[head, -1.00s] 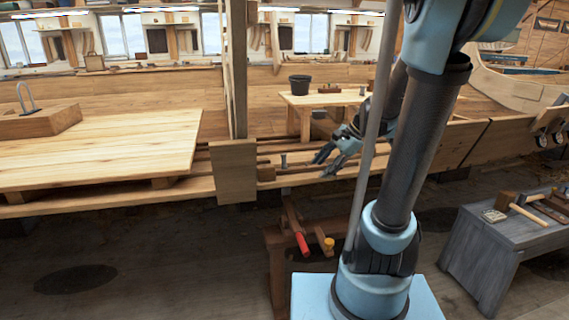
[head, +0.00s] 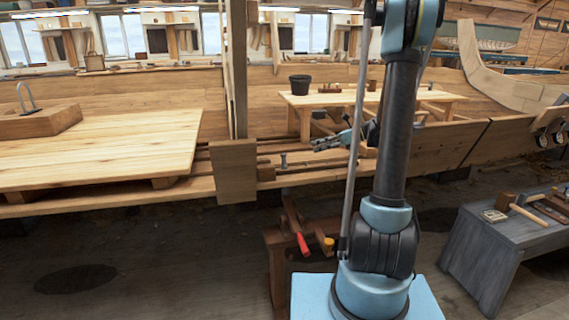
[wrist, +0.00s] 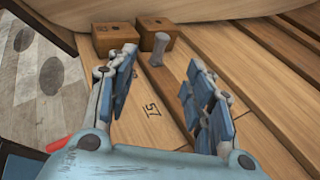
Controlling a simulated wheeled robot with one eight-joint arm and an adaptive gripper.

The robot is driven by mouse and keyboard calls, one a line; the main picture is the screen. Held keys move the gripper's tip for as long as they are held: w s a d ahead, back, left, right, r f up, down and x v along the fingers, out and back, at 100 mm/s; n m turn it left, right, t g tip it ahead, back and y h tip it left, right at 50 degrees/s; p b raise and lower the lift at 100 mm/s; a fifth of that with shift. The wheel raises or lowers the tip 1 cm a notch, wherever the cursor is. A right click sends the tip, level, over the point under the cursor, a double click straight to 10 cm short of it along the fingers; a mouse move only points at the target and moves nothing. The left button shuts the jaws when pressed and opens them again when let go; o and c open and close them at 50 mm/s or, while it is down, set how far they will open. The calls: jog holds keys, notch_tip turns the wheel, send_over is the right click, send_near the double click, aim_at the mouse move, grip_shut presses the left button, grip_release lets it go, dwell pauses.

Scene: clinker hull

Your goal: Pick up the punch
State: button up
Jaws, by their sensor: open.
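The punch appears to be the short grey piece with a wider head (wrist: 157,52) in the wrist view. It stands on the wooden planks beyond my fingertips, close to two wooden blocks. In the head view it shows as a small upright grey piece (head: 283,160) on the low plank ledge. My gripper (wrist: 162,62) is open and empty, its fingers apart on either side of the line to the punch, not touching it. In the head view my gripper (head: 324,143) points left, to the right of the punch and a little higher.
A black bucket (head: 300,84) is on the table behind. A mallet (head: 528,216) lies on the grey bench at right.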

aim_at(283, 155)
jog(key=x, duration=1.7)
jog(key=shift+w+a+f, duration=0.1)
jog(key=shift+w+a, duration=0.05)
jog(key=shift+w, duration=0.2)
grip_shut()
